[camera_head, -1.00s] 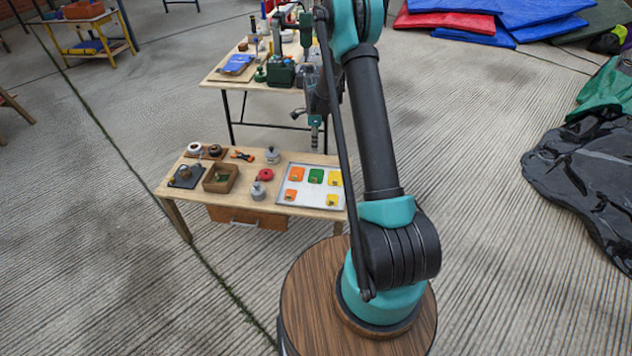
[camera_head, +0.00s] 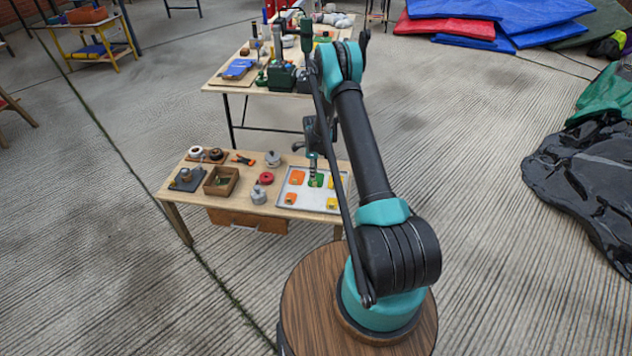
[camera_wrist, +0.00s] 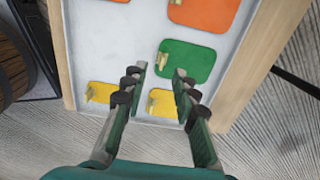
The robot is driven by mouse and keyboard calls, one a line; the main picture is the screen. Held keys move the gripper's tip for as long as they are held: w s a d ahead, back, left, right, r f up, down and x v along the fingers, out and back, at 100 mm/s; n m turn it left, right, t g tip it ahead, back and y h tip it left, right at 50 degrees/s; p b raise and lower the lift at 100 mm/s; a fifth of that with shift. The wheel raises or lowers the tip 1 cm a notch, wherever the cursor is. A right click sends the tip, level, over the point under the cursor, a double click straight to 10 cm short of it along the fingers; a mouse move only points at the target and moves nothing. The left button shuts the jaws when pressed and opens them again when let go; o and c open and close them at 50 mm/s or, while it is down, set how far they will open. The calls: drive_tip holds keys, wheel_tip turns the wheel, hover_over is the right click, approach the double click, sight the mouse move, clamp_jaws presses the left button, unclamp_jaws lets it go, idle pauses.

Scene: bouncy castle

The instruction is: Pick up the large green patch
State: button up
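The large green patch (camera_head: 316,181) lies on a pale tray (camera_head: 311,199) on the low wooden table. In the wrist view the green patch (camera_wrist: 190,60) is a rounded rectangle with a small yellowish tab at its left edge. My gripper (camera_wrist: 160,74) is open and empty above the tray. Its right fingertip overlaps the patch's lower part in the picture, and the left fingertip appears left of the patch, over bare tray. The height gap is hard to judge. In the head view my gripper partly covers the patch.
An orange patch (camera_wrist: 204,12) and yellow patches (camera_wrist: 165,104) lie around the green one. Left on the low table (camera_head: 232,205) are a wooden box (camera_head: 220,182), a red disc (camera_head: 266,178) and metal weights. A cluttered higher table stands behind.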

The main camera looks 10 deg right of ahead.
drive_tip(key=shift+w+d+f, duration=0.1)
drive_tip(key=shift+f, duration=1.35)
drive_tip(key=shift+w+f, duration=0.1)
drive_tip(key=shift+f, duration=1.3)
clamp_jaws()
